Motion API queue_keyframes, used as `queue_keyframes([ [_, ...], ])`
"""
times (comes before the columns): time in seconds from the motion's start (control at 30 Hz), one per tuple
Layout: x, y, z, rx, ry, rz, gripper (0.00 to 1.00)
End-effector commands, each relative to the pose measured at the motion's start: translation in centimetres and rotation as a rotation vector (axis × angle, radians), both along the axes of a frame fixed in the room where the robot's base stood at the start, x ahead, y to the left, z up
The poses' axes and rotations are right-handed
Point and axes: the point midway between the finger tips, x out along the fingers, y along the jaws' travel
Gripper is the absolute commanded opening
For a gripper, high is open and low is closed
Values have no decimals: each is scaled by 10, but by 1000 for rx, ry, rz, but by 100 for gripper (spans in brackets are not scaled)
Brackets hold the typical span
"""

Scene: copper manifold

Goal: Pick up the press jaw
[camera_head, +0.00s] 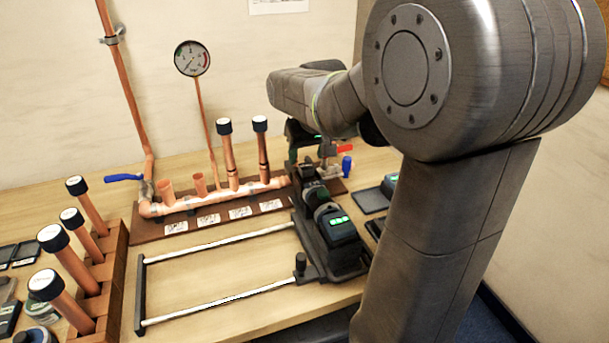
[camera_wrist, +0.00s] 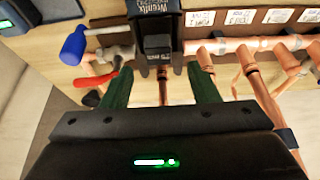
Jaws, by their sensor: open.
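The press jaw (camera_wrist: 158,45) is black with white lettering and a forked end. In the wrist view it points down the picture from the top middle, with a thin copper pipe (camera_wrist: 162,92) showing below its fork. My gripper (camera_wrist: 160,84) is open; one dark green finger is on each side of the fork, and I cannot tell whether they touch it. In the head view my gripper (camera_head: 301,134) is over the right end of the copper manifold (camera_head: 220,199), above the front of the black press tool (camera_head: 337,235). The jaw is mostly hidden there.
A valve with a red handle (camera_head: 345,148) and a blue cap (camera_head: 346,166) stand close to the right of my gripper. Capped copper pipes (camera_head: 229,155) rise to its left. Two rails (camera_head: 220,243) run left from the tool. A wooden rack (camera_head: 113,280) holds capped pipes.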

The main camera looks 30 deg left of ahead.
Motion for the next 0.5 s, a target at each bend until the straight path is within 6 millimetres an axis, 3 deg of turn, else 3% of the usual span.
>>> queue_keyframes([
  [0.2,8,9,-29,-3,2,0,55],
  [0.5,10,12,-36,0,0,0,55],
])
